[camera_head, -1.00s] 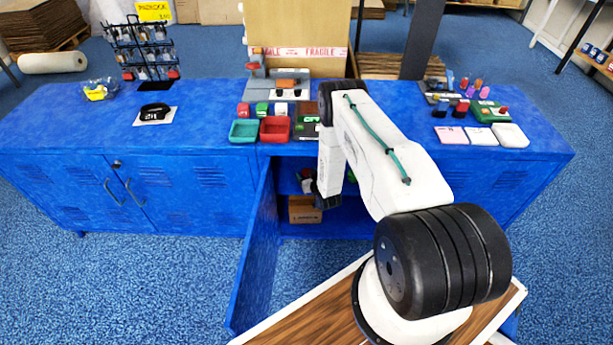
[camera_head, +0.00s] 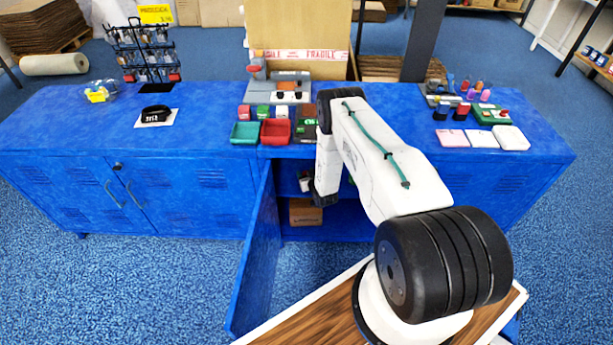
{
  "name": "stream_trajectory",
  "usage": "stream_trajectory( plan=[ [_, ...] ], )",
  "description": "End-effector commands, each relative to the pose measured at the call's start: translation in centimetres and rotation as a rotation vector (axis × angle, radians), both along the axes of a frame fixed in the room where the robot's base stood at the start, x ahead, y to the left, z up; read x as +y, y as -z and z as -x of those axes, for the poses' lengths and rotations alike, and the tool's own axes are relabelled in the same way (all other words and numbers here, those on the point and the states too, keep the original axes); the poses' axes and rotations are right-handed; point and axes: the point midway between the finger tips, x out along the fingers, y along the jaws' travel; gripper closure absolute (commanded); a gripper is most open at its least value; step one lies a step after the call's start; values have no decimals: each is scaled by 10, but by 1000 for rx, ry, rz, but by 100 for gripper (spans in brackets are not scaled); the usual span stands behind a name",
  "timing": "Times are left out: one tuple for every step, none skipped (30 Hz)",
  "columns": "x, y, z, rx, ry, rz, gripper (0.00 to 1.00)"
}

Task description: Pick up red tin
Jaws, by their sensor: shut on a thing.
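My gripper (camera_head: 318,196) reaches down in front of the open middle bay of the blue cabinet, under the counter's front edge. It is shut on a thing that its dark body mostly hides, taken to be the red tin. A small item with dark and pale parts (camera_head: 305,183) shows just left of the gripper; it is too small to tell whether it is held or stands on the shelf behind.
A cardboard box (camera_head: 304,213) sits low in the bay. The blue door (camera_head: 255,260) stands open on the left. On the counter above are a teal tray (camera_head: 244,133), a red tray (camera_head: 276,132) and small coloured blocks.

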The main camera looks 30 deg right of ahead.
Motion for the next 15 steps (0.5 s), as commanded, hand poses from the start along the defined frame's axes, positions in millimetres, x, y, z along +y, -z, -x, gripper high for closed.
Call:
stream_trajectory(
  plan=[
    [0, -2, -1, -1, 0, 0, 77],
    [0, -4, -1, -2, 0, 0, 77],
    [0, -6, -1, -2, 0, 0, 77],
    [0, -8, -1, -2, 0, 0, 77],
    [0, -11, -1, -1, 0, 0, 77],
    [0, -15, -1, -1, 0, 0, 77],
    [-1, -19, -1, -2, 0, 0, 77],
    [-1, -23, -1, -2, 0, 0, 77],
    [0, -29, -1, -2, 0, 0, 77],
    [-1, -34, -1, -3, 0, 1, 77],
    [0, -39, -1, -2, 0, 0, 77],
    [-6, -36, 11, 2, 4, -1, 77],
    [-9, -36, 17, 2, 4, -1, 77],
    [-12, -36, 23, 3, 6, -2, 77],
    [-16, -37, 31, 2, 5, -2, 77]
  ],
)
